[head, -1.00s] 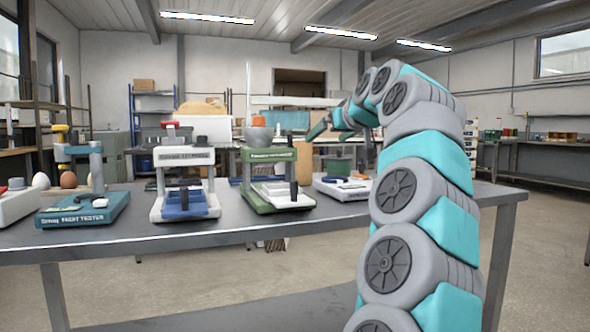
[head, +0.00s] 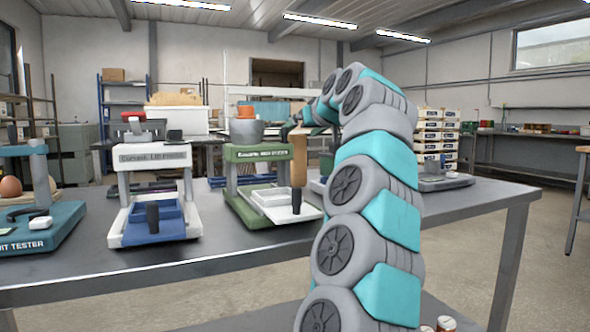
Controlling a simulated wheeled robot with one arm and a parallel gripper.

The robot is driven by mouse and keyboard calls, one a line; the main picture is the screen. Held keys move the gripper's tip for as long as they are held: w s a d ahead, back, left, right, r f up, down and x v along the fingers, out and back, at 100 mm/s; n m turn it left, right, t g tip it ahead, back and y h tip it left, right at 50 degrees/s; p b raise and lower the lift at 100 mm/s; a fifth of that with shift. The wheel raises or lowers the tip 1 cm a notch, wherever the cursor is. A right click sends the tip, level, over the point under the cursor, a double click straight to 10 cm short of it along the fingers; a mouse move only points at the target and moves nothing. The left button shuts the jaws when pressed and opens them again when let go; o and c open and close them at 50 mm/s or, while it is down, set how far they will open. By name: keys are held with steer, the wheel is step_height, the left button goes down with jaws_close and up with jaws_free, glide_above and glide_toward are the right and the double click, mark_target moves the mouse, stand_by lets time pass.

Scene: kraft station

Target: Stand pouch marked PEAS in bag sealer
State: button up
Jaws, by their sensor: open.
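No pouch with a readable PEAS mark shows, and I cannot pick out the bag sealer for sure. A white-and-green bench machine (head: 258,153) with a grey bowl on top stands mid-table; its label is too small to read surely. A narrow brown upright piece (head: 298,160) shows at its right side; I cannot tell what it is. My gripper (head: 288,128) is a small dark shape at the far end of my arm, behind this machine's right side, partly hidden. It is open, and I see nothing held in it.
A grey low device (head: 443,182) sits at the table's right end. The front strip of the grey table (head: 250,255) is clear.

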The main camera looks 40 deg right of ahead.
steer(key=shift+p+x, duration=0.5)
steer(key=shift+x, duration=1.9)
steer(key=shift+s+d+f, duration=0.1)
steer(key=shift+s, duration=0.05)
jaws_close()
